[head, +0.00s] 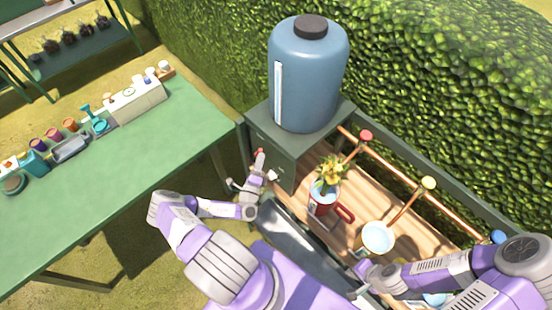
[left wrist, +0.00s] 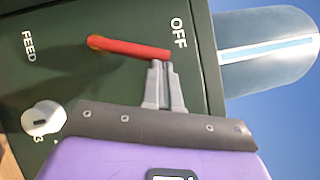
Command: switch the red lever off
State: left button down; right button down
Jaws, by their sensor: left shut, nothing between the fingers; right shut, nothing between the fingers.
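The red lever (left wrist: 130,47) is on the dark green face of a control box (left wrist: 105,85). In the left wrist view its right end lies close to the word OFF, and its left end points toward the word FEED. My left gripper (left wrist: 161,66) is shut and empty, with its fingertips at the lever's right end; touching or just short of it I cannot tell. In the head view my left gripper (head: 260,156) is at the box's side, with a small red bit of the lever showing there. My right gripper (head: 360,288) is low at the right, by the bench front.
A blue tank (head: 308,75) stands on the box. A white knob (left wrist: 42,118) is on the same face. A green table (head: 150,150) stands left, a hedge behind.

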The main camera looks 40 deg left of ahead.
pick_arm(q)
jog(key=shift+w+a+r+n+g+p, duration=0.15)
jog(key=shift+a+r+n+g+p, duration=0.3)
jog(key=shift+a+n+p, duration=0.3)
jog(key=shift+w+a+r+n+g+p, duration=0.1)
jog(key=shift+a+r+n+g+p, duration=0.3)
jog(key=shift+a+n+p, duration=0.35)
jog(key=shift+d+r, duration=0.1)
jog(key=shift+d, duration=0.1)
jog(key=w+d+v, duration=0.1)
jog(key=d+v, duration=0.1)
jog(key=v, duration=1)
jog(key=shift+s+d+r+p, duration=0.2)
jog(key=shift+s+d+p, duration=0.1)
jog(key=shift+s, duration=0.1)
